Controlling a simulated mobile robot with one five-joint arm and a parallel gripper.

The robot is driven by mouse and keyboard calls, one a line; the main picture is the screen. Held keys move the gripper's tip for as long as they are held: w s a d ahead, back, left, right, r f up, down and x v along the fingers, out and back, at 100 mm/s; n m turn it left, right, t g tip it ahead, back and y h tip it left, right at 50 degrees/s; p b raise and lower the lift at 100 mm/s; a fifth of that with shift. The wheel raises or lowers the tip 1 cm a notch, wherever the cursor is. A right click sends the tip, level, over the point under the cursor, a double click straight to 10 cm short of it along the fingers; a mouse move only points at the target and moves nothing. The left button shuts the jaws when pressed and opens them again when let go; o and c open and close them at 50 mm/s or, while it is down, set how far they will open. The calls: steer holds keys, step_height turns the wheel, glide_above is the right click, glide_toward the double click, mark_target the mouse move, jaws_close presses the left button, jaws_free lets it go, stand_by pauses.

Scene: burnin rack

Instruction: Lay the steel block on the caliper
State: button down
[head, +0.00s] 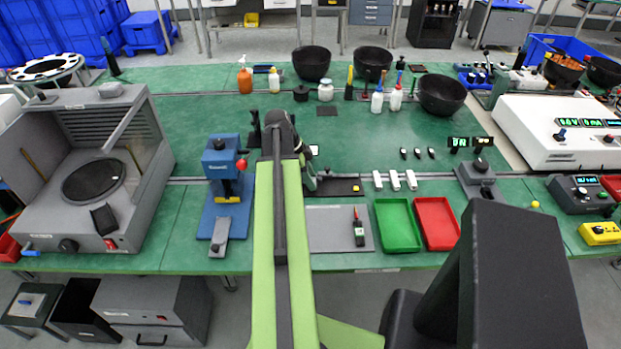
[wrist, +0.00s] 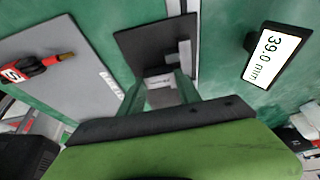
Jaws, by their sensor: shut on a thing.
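My gripper (wrist: 160,88) is shut on the steel block (wrist: 159,81), a small light-grey piece between the two green fingers in the wrist view. Its underside is hidden, so I cannot tell whether it touches anything below. Just beyond is the caliper, a dark square plate (wrist: 148,45) with a grey L-shaped jaw (wrist: 181,56). The block appears over the plate's near edge, left of the jaw. A display (wrist: 277,57) to the right reads 39.0 mm. In the head view my arm mostly hides the gripper, and the dark plate (head: 345,187) shows right of it.
A grey mat (head: 325,238) with a red-and-black tool (head: 359,228) lies in front of the caliper. Green (head: 397,227) and red (head: 437,224) trays and several white pieces (head: 394,180) stand to the right. A blue press (head: 226,180) is left.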

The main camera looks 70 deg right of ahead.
steer(key=shift+f+b, duration=0.35)
steer(key=shift+f, duration=0.05)
steer(key=c, duration=0.8)
jaws_free()
steer(key=shift+r, duration=0.1)
steer(key=shift+o, duration=0.2)
steer(key=shift+d, duration=0.1)
steer(key=shift+r, duration=0.1)
steer(key=p+v, duration=1.6)
steer(key=v, duration=0.1)
